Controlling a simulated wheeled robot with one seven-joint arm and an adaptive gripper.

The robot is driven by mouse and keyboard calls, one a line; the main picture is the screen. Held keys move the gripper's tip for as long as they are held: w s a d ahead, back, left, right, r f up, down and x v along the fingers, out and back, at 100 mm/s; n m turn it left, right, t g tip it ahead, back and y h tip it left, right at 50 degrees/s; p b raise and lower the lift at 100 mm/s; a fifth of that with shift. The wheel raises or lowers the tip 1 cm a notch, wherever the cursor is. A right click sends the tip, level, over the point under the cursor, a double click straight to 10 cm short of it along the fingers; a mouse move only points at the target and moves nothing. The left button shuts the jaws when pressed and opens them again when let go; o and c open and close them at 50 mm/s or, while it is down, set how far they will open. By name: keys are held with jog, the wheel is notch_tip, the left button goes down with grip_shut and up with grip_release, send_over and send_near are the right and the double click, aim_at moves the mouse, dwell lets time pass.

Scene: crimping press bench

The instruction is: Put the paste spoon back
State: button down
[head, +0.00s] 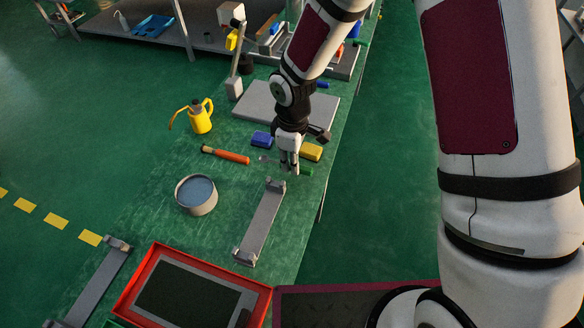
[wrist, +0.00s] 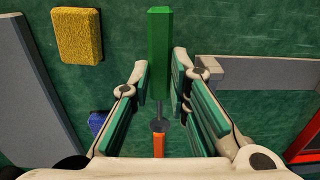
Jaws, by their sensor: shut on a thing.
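The paste spoon appears to be the tool with a green handle (head: 305,171) and a small grey head (head: 266,159). A grey rail with raised end brackets (head: 262,222) lies in front of the gripper.
An orange-handled tool (head: 228,155), a blue block (head: 262,139) and a yellow block (head: 311,151) lie close by. A grey plate (head: 315,103) is behind. A round bowl (head: 197,198), yellow can (head: 200,119) and red-rimmed tray (head: 262,291) stand around. Bench between bowl and rail is clear.

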notch_tip(320, 180, down, 4)
jog(key=shift+r, duration=0.2)
jog(key=c, duration=1.5)
grip_release()
jog(key=shift+r, duration=0.1)
jog(key=s+d+r+m+t, duration=0.15)
jog(key=d+r, duration=0.25)
jog(key=r, duration=0.7)
jog(key=s+d+r+m, duration=0.1)
jog(key=d+r+m, duration=0.15)
jog(key=r, duration=0.85)
jog(key=s+d+r+m+t, duration=0.1)
jog(key=s+d+r+m, duration=0.2)
jog(key=s, duration=0.3)
jog(key=s+d+r+m, duration=0.3)
jog(key=s+d+r, duration=0.2)
jog(key=s, duration=0.1)
jog(key=s+d+r+m+t, duration=0.1)
jog(key=s+d+r+m, duration=0.3)
jog(key=s, duration=0.3)
jog(key=shift+r+t, duration=0.35)
jog(key=shift+r, duration=0.15)
